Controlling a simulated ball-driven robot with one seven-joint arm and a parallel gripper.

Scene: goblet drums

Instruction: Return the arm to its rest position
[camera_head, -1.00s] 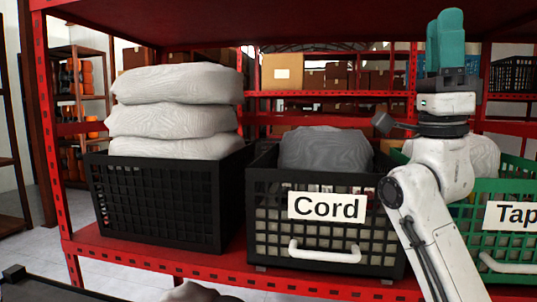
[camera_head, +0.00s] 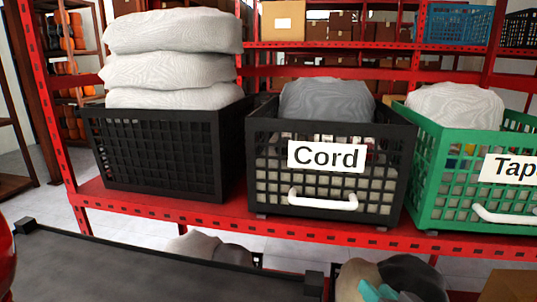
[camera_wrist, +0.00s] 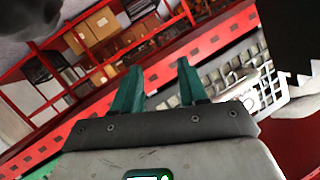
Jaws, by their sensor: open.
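My gripper (camera_wrist: 158,78) shows in the wrist view, its two teal fingers apart with nothing between them. Behind the fingers in that view are tilted red shelf beams and a pale basket grid (camera_wrist: 235,70). The head view does not show my arm or gripper clearly. Whether the arm touches anything is hidden.
In the head view, a red shelf (camera_head: 180,207) bears a black crate with stacked white sacks (camera_head: 170,65), a black "Cord" crate (camera_head: 265,175) holding a grey sack (camera_head: 325,100), and a green "Tape" crate (camera_head: 432,185). Sacks (camera_head: 205,248) lie lower down.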

